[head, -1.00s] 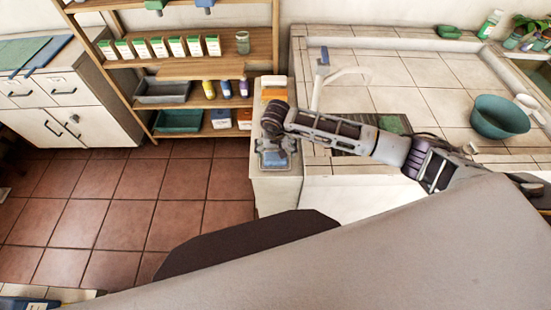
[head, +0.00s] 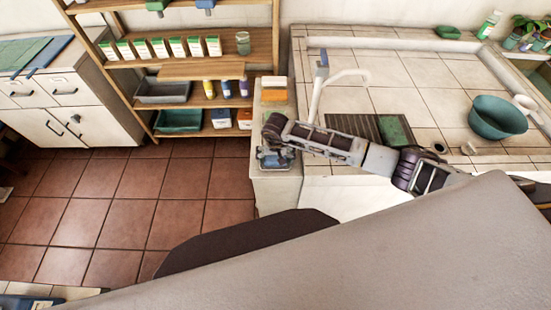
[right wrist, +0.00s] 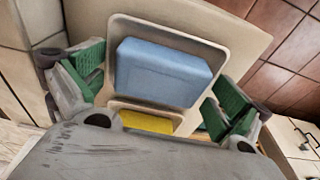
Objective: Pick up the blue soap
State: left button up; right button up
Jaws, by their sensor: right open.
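The blue soap (right wrist: 163,73) is a pale blue block lying in a shallow light dish (right wrist: 118,32) in the right wrist view. My right gripper (right wrist: 155,92) is open, with one green-padded finger on each side of the soap and visible gaps between them. In the head view the right gripper (head: 275,157) is over the front end of a narrow pale counter (head: 278,190), and it hides most of the soap there. My left gripper is not in view.
A yellow block (right wrist: 146,122) lies in a second dish close by. An orange block (head: 274,96) sits at the counter's back end. A tap (head: 322,90), a tiled basin and a teal bowl (head: 497,118) are to the right. Shelves (head: 205,70) stand behind left.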

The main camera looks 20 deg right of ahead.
aim_at(276, 157)
jog(key=shift+f, duration=0.1)
dwell(0.4)
jog(key=c, duration=1.1)
jog(key=shift+r+b, duration=0.85)
jog(key=shift+r, duration=4.2)
jog(key=o, duration=0.6)
jog(key=c, duration=0.7)
jog(key=shift+d, duration=0.1)
jog(key=shift+c, duration=0.2)
